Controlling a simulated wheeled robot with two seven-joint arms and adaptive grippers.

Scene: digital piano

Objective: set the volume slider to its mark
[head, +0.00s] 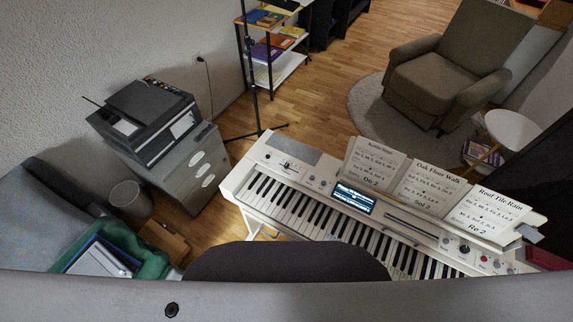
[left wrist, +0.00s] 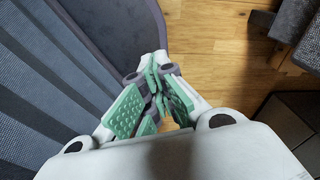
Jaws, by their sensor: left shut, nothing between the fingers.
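The white digital piano (head: 262,210) stands at the middle right of the head view, its keys facing the lower left. Small controls (head: 287,165) sit on its left panel, and a lit screen (head: 354,198) is near its middle. A round knob (head: 463,247) and red buttons are on the right panel. The volume slider and its mark are too small to tell apart from the other controls. My left gripper (left wrist: 156,72) shows only in the left wrist view, shut and empty, away from the piano over the wooden floor. My right gripper is in neither view.
Song sheets (head: 421,188) stand along the piano's back edge. An armchair (head: 436,82) and side table (head: 512,130) stand behind. Wooden floor is open beyond the piano.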

